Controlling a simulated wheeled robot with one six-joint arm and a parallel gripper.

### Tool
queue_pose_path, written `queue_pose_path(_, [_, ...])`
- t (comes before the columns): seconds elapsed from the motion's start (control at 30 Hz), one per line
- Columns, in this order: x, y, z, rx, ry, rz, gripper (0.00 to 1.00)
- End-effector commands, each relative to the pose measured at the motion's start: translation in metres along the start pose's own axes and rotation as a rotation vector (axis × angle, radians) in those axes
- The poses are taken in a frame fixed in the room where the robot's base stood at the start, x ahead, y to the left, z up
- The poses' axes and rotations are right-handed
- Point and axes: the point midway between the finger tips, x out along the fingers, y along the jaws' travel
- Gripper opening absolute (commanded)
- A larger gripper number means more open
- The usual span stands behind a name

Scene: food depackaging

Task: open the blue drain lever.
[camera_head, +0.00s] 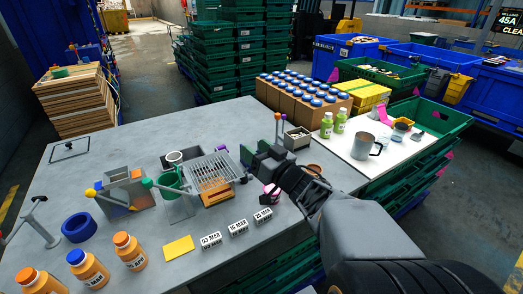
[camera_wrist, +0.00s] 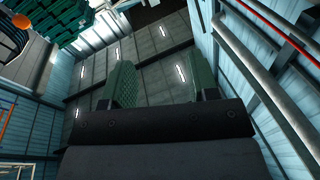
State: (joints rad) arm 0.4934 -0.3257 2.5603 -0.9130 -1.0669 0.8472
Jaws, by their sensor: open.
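My gripper (camera_head: 262,158) is over the middle of the table's right part in the head view. In the wrist view its two green fingers stand apart with nothing between them (camera_wrist: 162,82). No lever that I can clearly call the blue drain lever shows. A grey box-shaped device (camera_head: 124,190) on the left of the table has a yellow-knobbed lever (camera_head: 91,193) and a green-knobbed lever (camera_head: 147,184). My arm hides part of the table there.
A wire basket (camera_head: 209,172) stands mid-table, left of my gripper. Blue-capped jars (camera_head: 303,88) and a white board (camera_head: 352,151) with a metal jug (camera_head: 363,145) are right. The table's back left is mostly clear.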

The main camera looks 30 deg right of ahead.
Motion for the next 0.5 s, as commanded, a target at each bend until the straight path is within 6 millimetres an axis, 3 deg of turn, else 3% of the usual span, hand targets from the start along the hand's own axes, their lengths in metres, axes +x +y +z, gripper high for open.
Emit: queue_pose_path(0.5, [-0.028, -0.015, -0.014, -0.002, 0.001, 0.005, 0.54])
